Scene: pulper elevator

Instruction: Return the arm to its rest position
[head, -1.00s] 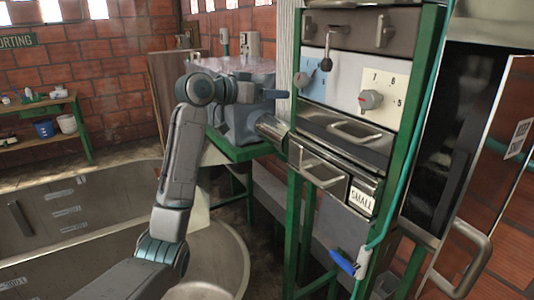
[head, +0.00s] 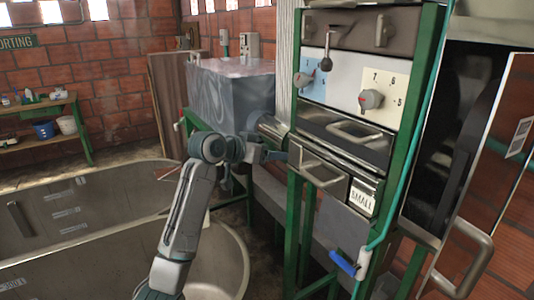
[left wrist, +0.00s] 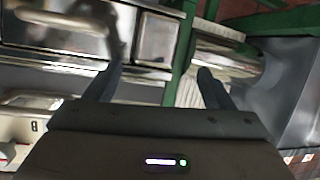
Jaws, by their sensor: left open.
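My left arm comes up from the bottom of the head view, bent at the joint beside the machine. My left gripper (head: 276,155) is small there, pointing right toward the green-framed machine (head: 350,130), left of its lower metal drawer front. In the left wrist view the left gripper (left wrist: 160,76) is open, its two dark fingers apart with nothing between them. A green post and metal panels lie beyond the fingers. I cannot tell how far the fingertips are from the machine. My right gripper is not in view.
The machine has dial knobs (head: 371,99), bar handles and a "SMALL" label (head: 362,197). A grey metal box (head: 232,90) on a green stand is behind the arm. A large round metal tank (head: 225,262) is below it. An open door with a handle (head: 470,255) stands at right.

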